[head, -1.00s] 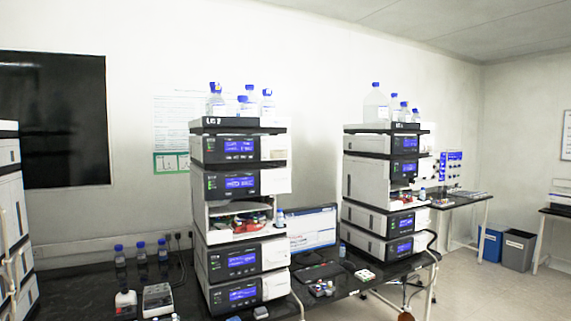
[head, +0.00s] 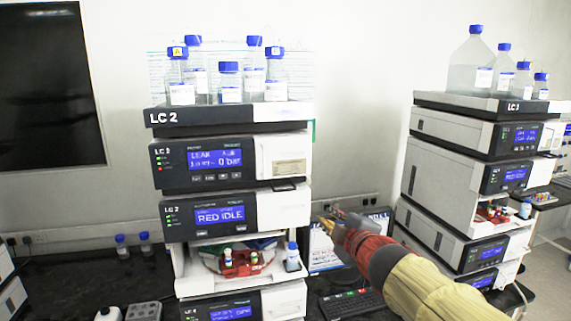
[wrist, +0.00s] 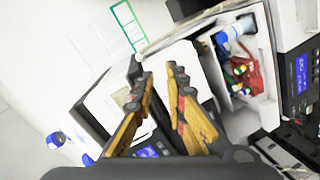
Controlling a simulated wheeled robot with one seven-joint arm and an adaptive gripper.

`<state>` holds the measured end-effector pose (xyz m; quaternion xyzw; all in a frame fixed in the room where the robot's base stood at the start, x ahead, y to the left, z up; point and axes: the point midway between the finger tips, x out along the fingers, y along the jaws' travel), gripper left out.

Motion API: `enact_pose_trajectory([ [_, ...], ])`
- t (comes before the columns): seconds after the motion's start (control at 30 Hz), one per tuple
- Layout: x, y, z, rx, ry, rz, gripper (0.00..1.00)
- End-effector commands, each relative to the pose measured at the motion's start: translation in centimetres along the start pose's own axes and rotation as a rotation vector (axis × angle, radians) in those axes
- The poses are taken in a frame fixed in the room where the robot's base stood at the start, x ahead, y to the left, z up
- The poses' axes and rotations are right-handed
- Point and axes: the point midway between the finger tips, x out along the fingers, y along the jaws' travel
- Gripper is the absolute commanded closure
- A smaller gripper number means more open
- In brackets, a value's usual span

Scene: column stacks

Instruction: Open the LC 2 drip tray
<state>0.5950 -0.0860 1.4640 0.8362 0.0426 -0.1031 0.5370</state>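The LC 2 stack (head: 232,118) stands left of centre in the head view, its modules labelled LC 2. The upper module display (head: 215,157) reads LEAK and 0 bar; the one below (head: 219,215) reads RED IDLE. I cannot pick out the drip tray for certain; a thin dark edge (head: 285,187) shows under the upper module. My gripper (head: 330,224) is just right of the stack, at the height of the RED IDLE module. In the wrist view my gripper (wrist: 156,68) has its fingers apart, with nothing between them, before the stack's tilted white panels.
Bottles (head: 229,80) stand on top of the stack. A monitor (head: 325,257) and keyboard (head: 358,304) are right of the stack. The LC 3 stack (head: 440,165) stands further right.

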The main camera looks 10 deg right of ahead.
Motion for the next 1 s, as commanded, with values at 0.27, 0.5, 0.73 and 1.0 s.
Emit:
enact_pose_trajectory([
  [0.27, 2.8, 3.6, -6.5, -0.349, 0.326, -0.063, 0.87],
  [0.5, 3.3, 2.7, -7.9, -0.431, 0.427, -0.096, 0.87],
  [0.73, 6.2, 2.0, -9.2, -0.43, 0.429, -0.097, 0.87],
  [1.0, 9.3, 1.5, -10.4, -0.431, 0.426, -0.095, 0.87],
])
